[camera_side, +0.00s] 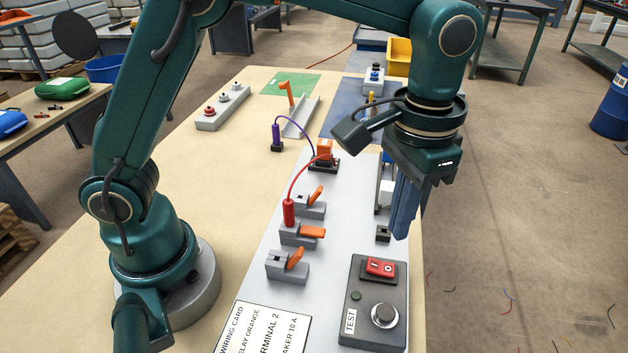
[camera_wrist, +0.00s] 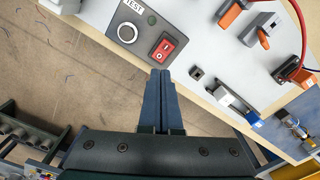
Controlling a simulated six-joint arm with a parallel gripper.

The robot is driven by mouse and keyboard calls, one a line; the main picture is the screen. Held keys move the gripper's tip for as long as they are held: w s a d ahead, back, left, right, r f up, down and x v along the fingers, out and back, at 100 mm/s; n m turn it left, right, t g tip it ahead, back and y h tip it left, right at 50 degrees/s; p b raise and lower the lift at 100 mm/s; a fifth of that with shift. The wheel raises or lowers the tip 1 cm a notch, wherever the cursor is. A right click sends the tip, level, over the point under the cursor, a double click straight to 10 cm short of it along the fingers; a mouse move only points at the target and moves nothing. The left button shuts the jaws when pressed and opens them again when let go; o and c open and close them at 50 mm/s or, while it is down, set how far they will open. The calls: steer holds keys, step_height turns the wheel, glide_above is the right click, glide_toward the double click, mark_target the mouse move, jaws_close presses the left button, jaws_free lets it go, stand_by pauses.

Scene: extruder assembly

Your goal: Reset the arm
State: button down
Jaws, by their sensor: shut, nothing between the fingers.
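My gripper (camera_side: 400,232) is shut and empty. Its blue fingers point down beside the right edge of the grey panel (camera_side: 250,285) in the side view. The box also shows in the side view (camera_side: 362,335), with a red rocker switch (camera_side: 380,268) and a round knob (camera_side: 384,314). My arm reaches over the table from its base at the left.
Several grey blocks with orange levers (camera_side: 290,266) stand on the panel. A red plug (camera_side: 289,212) has a red cable rising to an orange part (camera_side: 324,149). A wiring card (camera_side: 262,330) lies at the front. Open floor lies right of the table.

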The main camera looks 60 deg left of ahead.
steer(key=s+a+r+n+t, duration=0.2)
steer(key=s+a+r+t, duration=0.1)
steer(key=a+r, duration=0.5)
steer(key=s+a+f+n+t, duration=0.1)
steer(key=s+a+f, duration=0.3)
steer(key=s, duration=0.4)
steer(key=shift+s+a+f+t, duration=0.2)
steer(key=shift+s+a+t, duration=0.15)
steer(key=shift+t, duration=0.35)
